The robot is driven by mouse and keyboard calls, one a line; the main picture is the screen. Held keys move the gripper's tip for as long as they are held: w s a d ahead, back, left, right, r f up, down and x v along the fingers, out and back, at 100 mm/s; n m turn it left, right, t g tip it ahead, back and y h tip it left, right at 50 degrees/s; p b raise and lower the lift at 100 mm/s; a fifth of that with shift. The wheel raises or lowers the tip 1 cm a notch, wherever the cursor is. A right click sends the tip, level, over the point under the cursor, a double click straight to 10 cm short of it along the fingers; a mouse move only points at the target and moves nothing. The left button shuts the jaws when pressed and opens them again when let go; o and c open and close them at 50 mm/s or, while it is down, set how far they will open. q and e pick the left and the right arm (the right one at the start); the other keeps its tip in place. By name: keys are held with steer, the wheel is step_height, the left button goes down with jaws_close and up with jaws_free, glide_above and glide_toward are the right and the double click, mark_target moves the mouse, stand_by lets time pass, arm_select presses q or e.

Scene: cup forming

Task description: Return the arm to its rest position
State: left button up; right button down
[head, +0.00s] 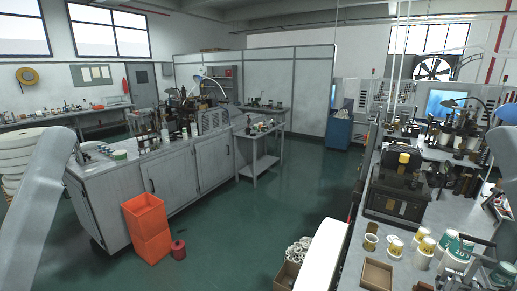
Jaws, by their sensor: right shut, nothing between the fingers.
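My left arm's grey link (40,195) fills the left edge, and its gripper is outside the picture. My right arm's pale link shows at the right edge. My right gripper (464,243), dark and partly cut off by the right edge, is over the front right of the workbench near the paper cups. It is shut with nothing in it. Several white paper cups with yellow marks (395,247) stand on this bench top, with green-printed ones (457,254) beside the gripper.
A dark forming machine (398,190) stands on the right bench behind the cups. An open cardboard tray (377,273) lies at the bench front.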

arm_select(q)
step_height(320, 180, up, 16)
steer(key=p, duration=1.2)
arm_select(e)
step_height(320, 180, up, 16)
